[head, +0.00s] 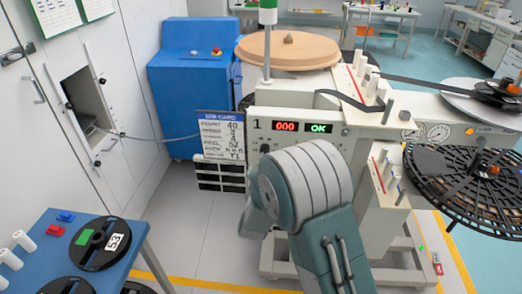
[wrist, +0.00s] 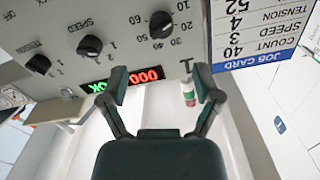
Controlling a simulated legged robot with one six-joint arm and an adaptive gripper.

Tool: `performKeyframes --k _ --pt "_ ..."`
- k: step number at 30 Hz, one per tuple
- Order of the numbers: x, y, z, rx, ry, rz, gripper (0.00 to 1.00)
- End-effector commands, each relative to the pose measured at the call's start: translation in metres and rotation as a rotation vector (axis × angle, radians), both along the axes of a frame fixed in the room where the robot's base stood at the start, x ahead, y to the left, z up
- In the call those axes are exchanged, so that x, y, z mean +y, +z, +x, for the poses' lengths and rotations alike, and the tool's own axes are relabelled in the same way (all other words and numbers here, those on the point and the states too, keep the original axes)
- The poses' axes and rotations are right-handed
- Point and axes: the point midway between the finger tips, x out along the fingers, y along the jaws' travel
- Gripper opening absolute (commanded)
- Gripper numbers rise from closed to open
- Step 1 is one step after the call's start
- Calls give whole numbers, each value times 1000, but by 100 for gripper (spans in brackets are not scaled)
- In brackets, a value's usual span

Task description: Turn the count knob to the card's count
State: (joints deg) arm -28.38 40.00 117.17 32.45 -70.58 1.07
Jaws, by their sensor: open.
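The count knob (wrist: 161,24) is a black dial on the pale panel, ringed by numbers from 10 to 60, upside down in the wrist view. I cannot tell its pointer's exact setting. The job card (wrist: 258,35) hangs beside the panel and reads count 40; it also shows in the head view (head: 222,137). My gripper (wrist: 160,85) is open and empty, its fingers apart, and the knob appears beyond them near the gap's centreline.
Speed (wrist: 90,47) and tension (wrist: 38,65) knobs sit on the same panel. The display (head: 302,127) shows red 000 and green OK. A wooden disc (head: 288,48) lies on the machine top. A blue table (head: 130,235) with reels stands at lower left.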

Motion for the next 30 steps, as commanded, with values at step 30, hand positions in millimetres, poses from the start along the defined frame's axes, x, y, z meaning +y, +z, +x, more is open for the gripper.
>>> performKeyframes --k 30 --pt "1 -1 101 2 1 -4 59"
